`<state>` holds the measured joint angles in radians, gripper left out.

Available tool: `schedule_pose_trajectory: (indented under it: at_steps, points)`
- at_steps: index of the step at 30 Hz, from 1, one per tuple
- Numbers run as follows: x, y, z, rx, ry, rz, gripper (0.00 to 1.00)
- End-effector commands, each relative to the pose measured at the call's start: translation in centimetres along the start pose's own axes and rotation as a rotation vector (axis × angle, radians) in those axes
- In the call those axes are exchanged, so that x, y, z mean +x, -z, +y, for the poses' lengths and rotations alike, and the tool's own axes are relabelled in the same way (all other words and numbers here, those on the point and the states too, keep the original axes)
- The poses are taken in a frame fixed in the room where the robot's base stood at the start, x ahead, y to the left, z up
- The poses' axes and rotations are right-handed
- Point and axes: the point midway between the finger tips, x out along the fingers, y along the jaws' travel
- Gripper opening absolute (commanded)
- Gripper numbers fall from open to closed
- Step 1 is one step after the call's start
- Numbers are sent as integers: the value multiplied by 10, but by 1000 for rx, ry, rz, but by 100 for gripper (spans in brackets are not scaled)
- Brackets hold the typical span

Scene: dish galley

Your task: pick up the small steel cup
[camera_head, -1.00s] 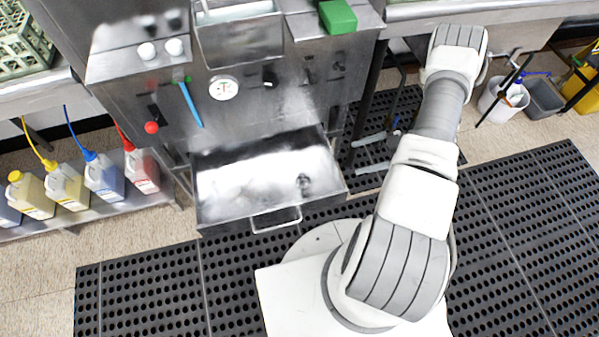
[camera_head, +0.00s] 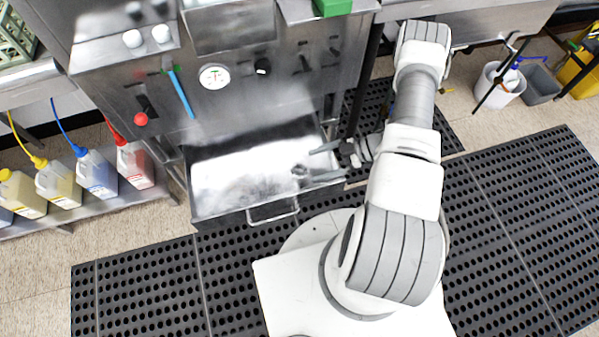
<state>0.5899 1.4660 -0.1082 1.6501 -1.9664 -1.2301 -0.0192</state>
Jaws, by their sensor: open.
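A small dark-grey metallic thing, which looks like the small steel cup (camera_head: 299,170), sits in the right part of the open steel drawer (camera_head: 222,214). It is small in the picture and its shape is hard to make out. My gripper (camera_head: 313,165) is open, with its two grey fingers pointing left over the drawer's right edge. The fingertips are just to the right of the cup, one above and one below its level in the picture. I cannot tell the height gap or whether they touch it. Nothing shows between the fingers.
The drawer has raised walls and a front handle (camera_head: 272,210). The steel machine front (camera_head: 240,110) with knobs and a gauge rises behind it. Coloured bottles (camera_head: 97,172) stand on a low shelf at left. Black floor mat (camera_head: 510,220) lies clear at right.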

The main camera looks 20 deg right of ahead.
Motion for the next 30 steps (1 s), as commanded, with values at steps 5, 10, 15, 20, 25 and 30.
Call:
schedule_pose_trajectory:
  at_steps: [5,10,15,20,25,30]
  points:
    - [23,0,-1,0,2,2,100]
    - [46,1,-1,-1,2,1,100]
    - [49,2,-1,-2,1,0,100]
    - [49,2,-1,-2,1,0,84]
    - [48,2,-1,-2,1,0,53]
    - [48,2,-1,-2,1,0,23]
